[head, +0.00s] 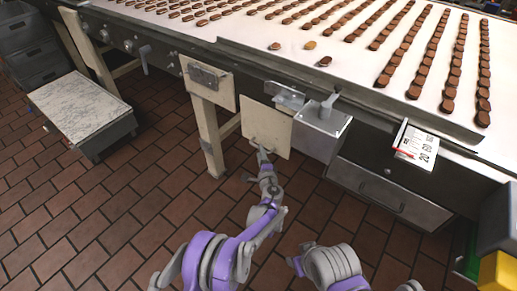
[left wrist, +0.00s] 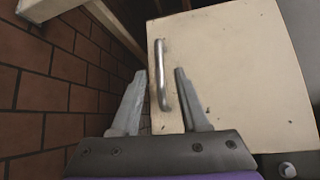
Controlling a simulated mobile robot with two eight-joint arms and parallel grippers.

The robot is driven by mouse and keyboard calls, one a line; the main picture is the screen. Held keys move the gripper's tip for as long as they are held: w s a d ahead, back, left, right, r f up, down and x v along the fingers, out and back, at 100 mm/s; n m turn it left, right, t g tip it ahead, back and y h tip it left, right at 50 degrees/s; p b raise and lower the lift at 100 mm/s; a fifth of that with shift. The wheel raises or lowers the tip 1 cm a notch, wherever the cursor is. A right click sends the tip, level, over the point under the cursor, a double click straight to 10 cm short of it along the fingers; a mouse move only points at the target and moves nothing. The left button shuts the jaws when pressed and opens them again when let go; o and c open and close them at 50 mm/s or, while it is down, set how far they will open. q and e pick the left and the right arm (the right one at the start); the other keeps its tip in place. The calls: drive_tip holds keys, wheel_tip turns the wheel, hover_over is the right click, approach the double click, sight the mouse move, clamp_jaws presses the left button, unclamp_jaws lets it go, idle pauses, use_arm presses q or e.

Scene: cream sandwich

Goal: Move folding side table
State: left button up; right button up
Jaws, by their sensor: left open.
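The folding side table looks to be the cream square panel (head: 268,128) hanging from the side of the conveyor. It fills the middle and right of the left wrist view (left wrist: 235,65). A metal bar handle (left wrist: 160,76) runs along its left edge there. My left gripper (head: 261,150) is at the panel's lower part. In the wrist view its two open fingers (left wrist: 160,92) are on either side of the handle, not closed on it. Part of my right arm shows at the bottom of the head view, but I do not see its gripper's fingers.
The conveyor (head: 300,52) carries rows of brown biscuits. A cream leg (head: 208,140) stands left of the panel, a grey box (head: 322,130) right of it. A low platform (head: 82,105) is at left and a yellow bin (head: 497,270) at lower right. Tiled floor (head: 120,215) is open at front left.

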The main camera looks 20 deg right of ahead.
sight(262, 131)
use_arm(q)
drive_tip(key=shift+w+d+f, duration=0.1)
drive_tip(key=shift+w+f, duration=0.05)
drive_tip(key=shift+w, duration=0.85)
drive_tip(key=shift+w+d+f, duration=0.1)
drive_tip(key=shift+w+f, duration=0.05)
drive_tip(key=shift+w, duration=0.8)
clamp_jaws()
